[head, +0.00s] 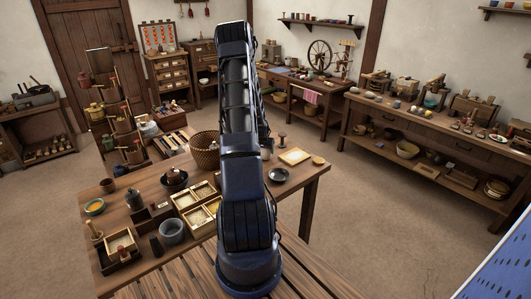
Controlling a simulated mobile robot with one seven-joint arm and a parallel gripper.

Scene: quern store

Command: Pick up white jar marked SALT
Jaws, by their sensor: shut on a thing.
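My arm stands upright in the middle of the head view and bends over at its top. A dark part of its far end (264,130) shows just right of the column, above the table's back edge. The fingers of my gripper are hidden behind my arm, so their hold cannot be seen. I cannot make out a white jar marked SALT; no lettering is readable on anything. A small greyish thing (266,154) shows partly beneath the arm's far end, too small and covered to name.
A long workbench (450,148) stands right, with open floor (375,215) between.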

